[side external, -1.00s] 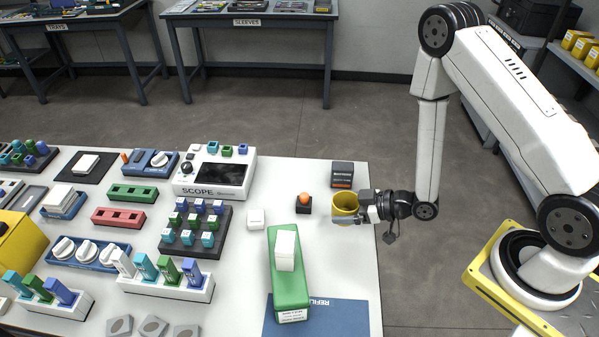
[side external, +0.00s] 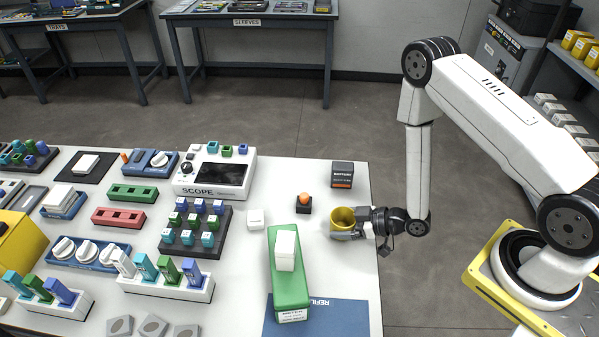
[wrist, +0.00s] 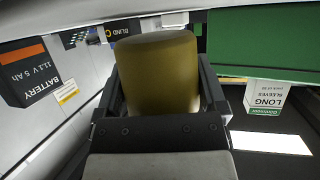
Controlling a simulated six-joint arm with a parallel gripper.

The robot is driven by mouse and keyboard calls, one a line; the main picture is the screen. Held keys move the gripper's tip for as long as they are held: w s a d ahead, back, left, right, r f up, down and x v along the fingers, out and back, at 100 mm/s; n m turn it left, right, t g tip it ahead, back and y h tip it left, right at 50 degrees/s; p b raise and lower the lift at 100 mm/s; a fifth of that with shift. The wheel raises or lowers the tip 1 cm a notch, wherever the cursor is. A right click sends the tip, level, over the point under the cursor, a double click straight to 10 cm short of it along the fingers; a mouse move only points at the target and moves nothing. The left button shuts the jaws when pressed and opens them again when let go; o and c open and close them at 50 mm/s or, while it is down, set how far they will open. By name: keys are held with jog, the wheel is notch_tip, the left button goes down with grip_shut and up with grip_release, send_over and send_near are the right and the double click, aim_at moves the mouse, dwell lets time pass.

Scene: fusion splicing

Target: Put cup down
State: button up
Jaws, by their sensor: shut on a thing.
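A yellow cup (side external: 342,217) is in my gripper (side external: 350,228) over the right part of the white table. My gripper is shut on the cup's sides. The cup's open top faces up and looks empty in the side view. It is at or just above the tabletop; I cannot tell if its base touches. In the wrist view the cup (wrist: 160,75) sits between the two dark fingers (wrist: 165,110) and fills the middle of the picture.
A green block with a white piece on top (side external: 290,285) stands left and in front of the cup. An orange-topped button (side external: 304,203) is to its left, and a black battery box (side external: 342,174) is behind. A blue refill mat (side external: 340,315) lies in front. Bare table surrounds the cup.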

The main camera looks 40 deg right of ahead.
jog(key=shift+f, duration=0.55)
jog(key=shift+f, duration=0.2)
jog(key=o, duration=1.1)
jog(key=shift+c, duration=0.2)
jog(key=shift+s, duration=0.1)
jog(key=shift+v, duration=3.85)
